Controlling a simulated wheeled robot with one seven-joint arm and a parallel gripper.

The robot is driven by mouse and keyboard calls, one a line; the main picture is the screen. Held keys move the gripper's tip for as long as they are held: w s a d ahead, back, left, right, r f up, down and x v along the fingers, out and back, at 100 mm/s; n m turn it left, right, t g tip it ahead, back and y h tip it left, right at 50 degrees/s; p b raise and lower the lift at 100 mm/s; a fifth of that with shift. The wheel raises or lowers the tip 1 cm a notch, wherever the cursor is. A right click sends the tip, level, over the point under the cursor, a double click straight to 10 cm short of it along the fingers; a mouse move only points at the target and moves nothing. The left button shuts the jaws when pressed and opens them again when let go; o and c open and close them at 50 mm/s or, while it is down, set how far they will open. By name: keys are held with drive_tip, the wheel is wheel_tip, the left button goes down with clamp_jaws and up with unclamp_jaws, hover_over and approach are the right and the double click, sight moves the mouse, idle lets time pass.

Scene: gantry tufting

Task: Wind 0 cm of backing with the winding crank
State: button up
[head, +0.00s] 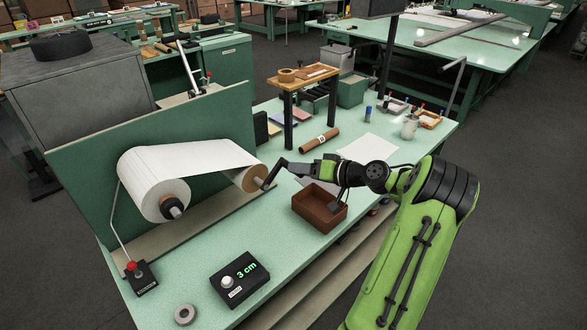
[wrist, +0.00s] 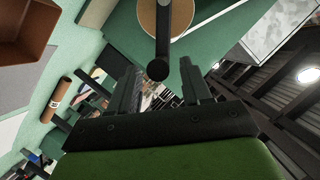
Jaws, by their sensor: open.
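The winding crank (head: 272,174) is a dark bent arm on the wooden core end of the take-up roller (head: 247,178). Its handle points right, towards my gripper. White backing (head: 190,158) runs from the large roll on the left to this roller. In the wrist view the dark crank handle (wrist: 163,35) comes down from the top, its round end between my fingertips. My gripper (wrist: 160,85) is open, with a finger on each side of the handle end and gaps visible. The black counter box (head: 239,279) reads 3 cm.
A brown open box (head: 320,207) stands just below my gripper on the green bench. A switch box with a red button (head: 133,270) and a grey ring (head: 185,313) lie at the left front. A wooden stand (head: 303,77) is behind.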

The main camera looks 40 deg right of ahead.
drive_tip(key=shift+x, duration=1.6)
drive_tip(key=shift+c, duration=0.5)
clamp_jaws()
